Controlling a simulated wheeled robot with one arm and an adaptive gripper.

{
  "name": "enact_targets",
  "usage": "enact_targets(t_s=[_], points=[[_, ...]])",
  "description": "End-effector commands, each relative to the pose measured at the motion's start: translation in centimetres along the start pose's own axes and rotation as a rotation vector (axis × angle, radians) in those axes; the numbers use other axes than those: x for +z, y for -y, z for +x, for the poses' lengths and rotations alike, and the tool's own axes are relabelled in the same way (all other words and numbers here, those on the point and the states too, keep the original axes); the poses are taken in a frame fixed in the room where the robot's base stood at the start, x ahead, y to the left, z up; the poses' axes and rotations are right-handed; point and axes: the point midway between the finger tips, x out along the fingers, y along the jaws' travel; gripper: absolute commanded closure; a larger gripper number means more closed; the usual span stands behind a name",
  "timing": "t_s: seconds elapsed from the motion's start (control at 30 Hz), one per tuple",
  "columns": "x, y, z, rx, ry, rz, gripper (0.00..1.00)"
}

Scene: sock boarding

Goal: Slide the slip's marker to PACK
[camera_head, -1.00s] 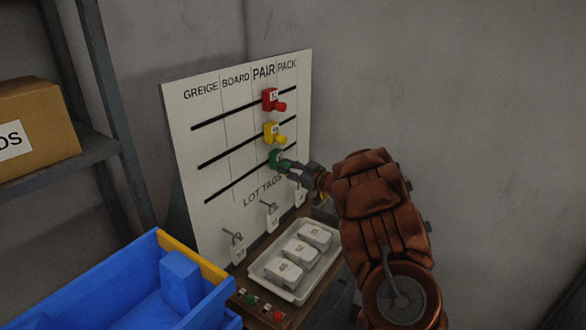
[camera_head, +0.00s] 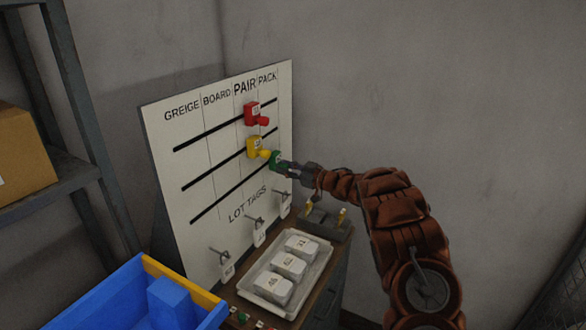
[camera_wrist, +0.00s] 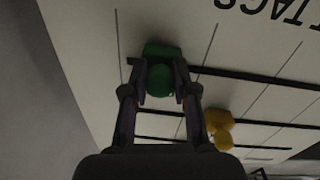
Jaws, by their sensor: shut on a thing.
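The white board (camera_head: 180,120) has columns GREIGE, BOARD, PAIR and PACK, with three dark slots. The green marker (camera_head: 276,160) is at the right end of the lowest slot, under PACK. My gripper (camera_head: 285,166) is shut on its knob. In the wrist view the two fingers (camera_wrist: 160,80) press the sides of the green marker's knob (camera_wrist: 160,80), and its block sits by the slot's end. The red marker (camera_head: 252,114) and yellow marker (camera_head: 254,147) are in the upper and middle slots under PAIR. I cannot make out a slip naming a marker.
Tags (camera_head: 226,270) hang on hooks below the slots under LOT TAGS. A white tray (camera_head: 318,268) with three white packs stands on the bench below. A blue bin (camera_head: 95,305) is at lower left. A shelf (camera_head: 50,198) holds a cardboard box (camera_head: 20,155).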

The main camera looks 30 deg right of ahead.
Motion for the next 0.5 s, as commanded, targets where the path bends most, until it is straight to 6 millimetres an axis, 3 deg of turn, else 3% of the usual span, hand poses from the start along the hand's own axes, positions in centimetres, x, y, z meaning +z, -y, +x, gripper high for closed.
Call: enact_targets(t_s=[0.27, 0.3, 0.5], points=[[-0.11, -0.38, -0.07, 0.010, -0.001, -0.001, 1.00], [-0.13, -0.42, -0.10, 0.011, -0.001, -0.001, 0.71], [-0.12, -0.40, -0.13, 0.010, -0.001, -0.001, 0.50]])
